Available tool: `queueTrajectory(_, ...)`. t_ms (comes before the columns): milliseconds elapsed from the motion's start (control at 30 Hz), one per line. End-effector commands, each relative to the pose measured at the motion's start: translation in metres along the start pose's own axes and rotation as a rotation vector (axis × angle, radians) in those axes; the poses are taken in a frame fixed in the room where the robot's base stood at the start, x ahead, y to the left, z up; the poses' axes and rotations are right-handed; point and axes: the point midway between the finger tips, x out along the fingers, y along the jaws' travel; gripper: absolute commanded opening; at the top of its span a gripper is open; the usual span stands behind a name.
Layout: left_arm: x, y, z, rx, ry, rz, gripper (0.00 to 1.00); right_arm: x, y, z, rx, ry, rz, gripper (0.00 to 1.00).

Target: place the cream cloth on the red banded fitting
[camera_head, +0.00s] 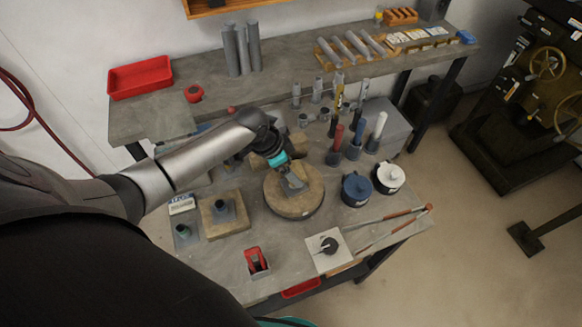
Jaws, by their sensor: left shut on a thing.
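My left gripper (290,180) is over the round tan turntable-like disc (318,191) in the middle of the bench. It is shut on a small grey piece, which is mostly hidden by the fingers; I cannot tell whether it touches the disc. I cannot make out a cream cloth for sure. A pale square sheet (318,263) with a dark knob on it lies at the bench's front edge. A red piece with a dark middle (257,260) stands left of it; I cannot tell whether it is the red banded fitting. My right gripper is not in view.
A blue pot (355,190) and a white pot (390,178) stand right of the disc. Red-handled rods (385,218) lie at front right. Upright handled tools (336,145) stand behind. A socket on a tan block (222,213) is left. A red tray (140,77) is on the back shelf.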

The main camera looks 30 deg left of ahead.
Motion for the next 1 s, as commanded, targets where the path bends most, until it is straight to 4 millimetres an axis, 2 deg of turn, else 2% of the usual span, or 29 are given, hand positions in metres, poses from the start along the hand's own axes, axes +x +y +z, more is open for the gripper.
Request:
queueTrajectory(267,0.002,0.0,0.001,0.0,0.0,0.0,0.34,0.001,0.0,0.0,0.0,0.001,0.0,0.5)
queueTrajectory(300,0.002,0.0,0.001,0.001,0.0,0.0,0.88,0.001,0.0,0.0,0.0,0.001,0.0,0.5)
queueTrajectory(400,0.001,0.0,0.0,0.001,0.0,0.0,1.0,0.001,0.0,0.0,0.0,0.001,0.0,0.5)
queueTrajectory(767,-0.005,-0.001,-0.001,0.001,0.001,-0.001,1.0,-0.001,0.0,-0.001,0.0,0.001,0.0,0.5)
queueTrajectory(867,-0.016,-0.001,-0.001,0.002,0.001,-0.002,1.0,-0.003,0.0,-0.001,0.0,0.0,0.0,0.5)
queueTrajectory(1000,-0.04,-0.001,0.0,0.004,0.0,-0.003,1.0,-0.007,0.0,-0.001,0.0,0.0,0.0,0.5)
